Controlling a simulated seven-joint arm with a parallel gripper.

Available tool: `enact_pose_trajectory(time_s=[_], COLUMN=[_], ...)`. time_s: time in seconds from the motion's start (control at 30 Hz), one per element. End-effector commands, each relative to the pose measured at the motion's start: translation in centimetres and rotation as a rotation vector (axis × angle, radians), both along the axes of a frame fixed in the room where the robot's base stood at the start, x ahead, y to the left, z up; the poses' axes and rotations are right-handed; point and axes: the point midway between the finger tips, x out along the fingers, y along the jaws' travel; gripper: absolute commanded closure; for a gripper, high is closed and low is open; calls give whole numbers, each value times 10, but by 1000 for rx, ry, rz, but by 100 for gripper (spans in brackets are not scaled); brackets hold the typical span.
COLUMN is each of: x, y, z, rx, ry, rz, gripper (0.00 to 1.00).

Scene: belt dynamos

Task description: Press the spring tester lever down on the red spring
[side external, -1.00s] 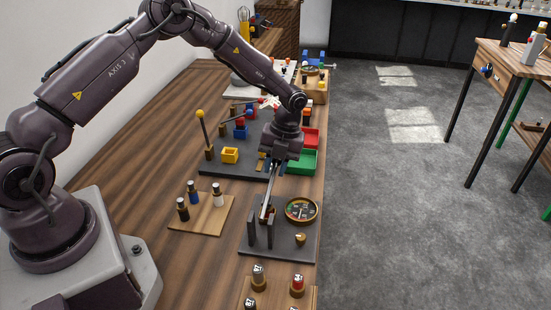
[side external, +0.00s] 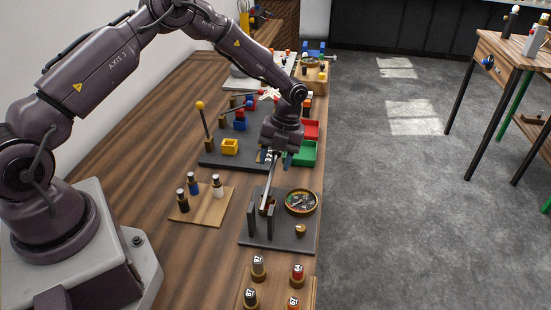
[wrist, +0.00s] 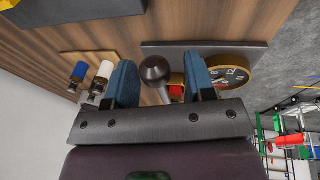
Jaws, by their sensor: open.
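The spring tester stands on a dark plate (side external: 278,232) near the table edge, with a round brass-rimmed gauge (side external: 301,202). Its grey lever (side external: 268,190) slopes up toward my gripper (side external: 269,158). In the wrist view the blue fingers of my gripper (wrist: 161,82) are spread apart. The dark lever knob (wrist: 155,68) lies between them, with visible gaps to both fingers. A red piece that looks like the red spring (wrist: 177,90) shows beside the lever shaft, partly hidden by my gripper. The gauge also shows in the wrist view (wrist: 229,75).
A wooden board (side external: 203,210) with black, blue and white-topped pieces stands left of the tester. Another board (side external: 277,296) with several numbered knobs is at the front. Green (side external: 305,154) and red bins sit behind my gripper. Bare tabletop lies at left.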

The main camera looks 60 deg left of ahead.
Motion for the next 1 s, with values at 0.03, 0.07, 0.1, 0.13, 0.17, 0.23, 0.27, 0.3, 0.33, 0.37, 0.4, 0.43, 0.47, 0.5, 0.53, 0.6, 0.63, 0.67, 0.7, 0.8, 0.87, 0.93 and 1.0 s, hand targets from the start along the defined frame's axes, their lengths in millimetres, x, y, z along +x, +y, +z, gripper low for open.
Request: enact_pose_trajectory(time_s=[0.03,0.07,0.1,0.13,0.17,0.23,0.27,0.3,0.33,0.37,0.4,0.43,0.47,0.5,0.53,0.6,0.63,0.67,0.7,0.8,0.87,0.93,1.0], x=[2,3,4,6,8,12,13,16,18,20,22,23,25,27,28,31,32,32,33,34,34,34,34], y=[0,0,0,0,0,0,0,0,0,0,0,-1,-1,-1,-1,-1,-1,-1,-1,-1,-1,-1,-1], z=[4,7,13,18,23,38,45,54,60,67,75,81,87,94,99,108,111,114,118,122,123,123,123], rx=[0,0,0,0,0,0,0,1,1,1,-1,-1,-1,-1,-1,-1,-1,-1,-1,-1,-1,-2,-2], ry=[-3,-4,-4,-6,-6,-8,-7,-7,-8,-6,-6,-6,-6,-6,-4,-4,-2,-3,-2,-1,-1,0,0], rz=[0,0,1,1,1,1,1,2,2,1,0,0,0,0,0,0,0,0,0,0,-1,-1,-1], gripper=[50,50,50,50,50,50,50,50,50,50,50,50,50,50,50,50,50,50,50,50,50,50,50])
